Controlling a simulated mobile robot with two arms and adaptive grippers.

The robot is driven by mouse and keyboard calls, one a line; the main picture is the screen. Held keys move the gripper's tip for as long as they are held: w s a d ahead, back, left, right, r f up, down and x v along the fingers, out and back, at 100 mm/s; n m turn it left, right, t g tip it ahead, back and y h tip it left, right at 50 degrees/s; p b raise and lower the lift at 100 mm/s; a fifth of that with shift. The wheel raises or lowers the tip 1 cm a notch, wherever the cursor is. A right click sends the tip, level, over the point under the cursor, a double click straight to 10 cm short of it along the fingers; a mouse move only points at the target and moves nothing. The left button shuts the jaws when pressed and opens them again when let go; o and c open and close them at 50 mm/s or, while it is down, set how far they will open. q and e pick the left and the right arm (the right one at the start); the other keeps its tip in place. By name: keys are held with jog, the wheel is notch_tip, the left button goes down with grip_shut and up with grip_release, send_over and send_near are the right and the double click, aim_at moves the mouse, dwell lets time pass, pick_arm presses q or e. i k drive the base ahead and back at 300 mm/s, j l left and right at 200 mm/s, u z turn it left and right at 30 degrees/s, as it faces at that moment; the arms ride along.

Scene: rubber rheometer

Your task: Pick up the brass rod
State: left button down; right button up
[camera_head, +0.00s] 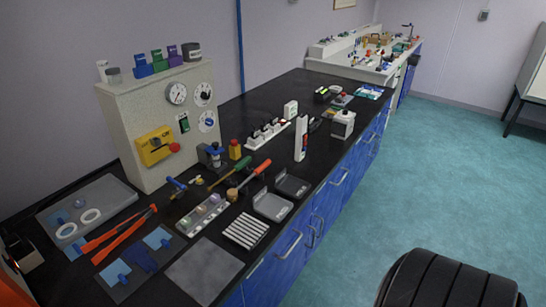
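I cannot make out the brass rod for certain. A small yellowish piece (198,180) lies on the black bench top near the blue-handled tool. A short tan, brass-coloured cylinder (232,195) stands beside the orange-handled screwdriver; whether either is the rod is too small to tell. I see no gripper clearly in the head view.
A beige instrument housing (150,112) with gauges stands at the bench's back left. Red-handled tongs (118,234), a green-handled screwdriver (230,170) and a ribbed light block (243,230) crowd the near bench (275,237). The teal floor (440,170) is open at right.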

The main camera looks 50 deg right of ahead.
aim_at(247, 159)
jog(key=z, duration=1.2)
jog(key=u, duration=0.5)
jog(key=i+l+u, duration=0.1)
jog(key=l+u, duration=0.2)
jog(key=u, duration=0.2)
jog(key=l+u, duration=0.3)
jog(key=u, duration=0.15)
jog(key=l+u, duration=0.35)
jog(key=u, duration=0.15)
